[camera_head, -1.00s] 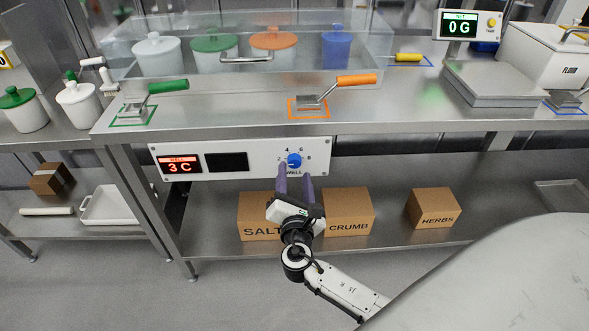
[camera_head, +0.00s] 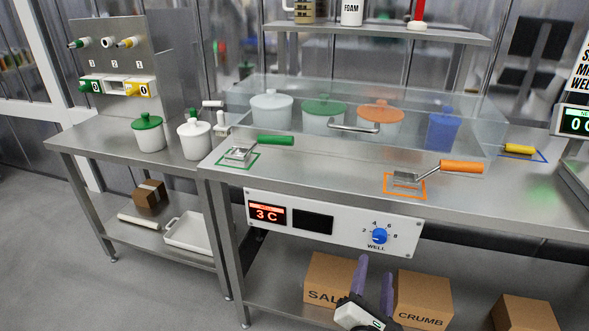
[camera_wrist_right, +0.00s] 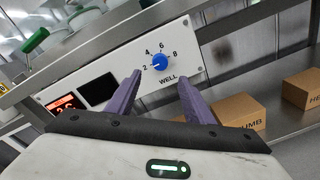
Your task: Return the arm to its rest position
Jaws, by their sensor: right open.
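My right gripper (camera_head: 374,284) is open and empty, with its two purple fingers apart, below the control panel (camera_head: 345,232) in the head view. The blue WELL knob (camera_head: 379,236) sits on that panel, just above and apart from the fingertips. In the right wrist view the fingers (camera_wrist_right: 157,92) stand apart below the knob (camera_wrist_right: 159,62), with nothing between them. The red display (camera_head: 268,214) reads 3 C. The rest of my right arm is out of the head view, and my left gripper does not show.
The steel counter (camera_head: 330,189) carries a clear-covered well with lidded pots, plus green- and orange-handled scoops. Cardboard boxes marked SAL (camera_head: 330,276) and CRUMB (camera_head: 424,298) stand on the lower shelf behind the gripper. A side table (camera_head: 95,146) stands at left; open floor lies before it.

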